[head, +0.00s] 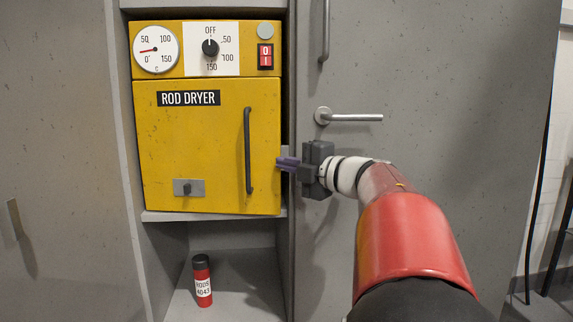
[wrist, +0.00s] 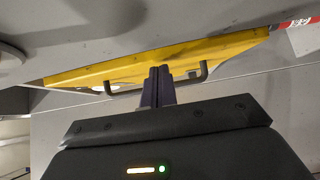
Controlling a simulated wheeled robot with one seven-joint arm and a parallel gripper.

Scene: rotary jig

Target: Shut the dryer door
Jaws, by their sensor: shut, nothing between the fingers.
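The yellow dryer door (head: 205,140) is in the head view, labelled ROD DRYER, with a dark vertical handle (head: 248,150) near its right edge. It lies flush or nearly flush with the dryer front; a small gap cannot be ruled out. My gripper (head: 280,163) is shut and empty, its purple fingertips at the door's right edge, right of the handle. In the wrist view the shut fingers (wrist: 159,74) overlap the handle (wrist: 190,78) in front of the yellow door (wrist: 130,68). Whether they touch the door or handle cannot be told.
The control panel (head: 208,48) with gauge, knob and red switch is above the door. A red canister (head: 202,281) stands on the shelf below. A grey cabinet door (head: 430,70) with a lever handle (head: 350,117) is close to my arm on the right.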

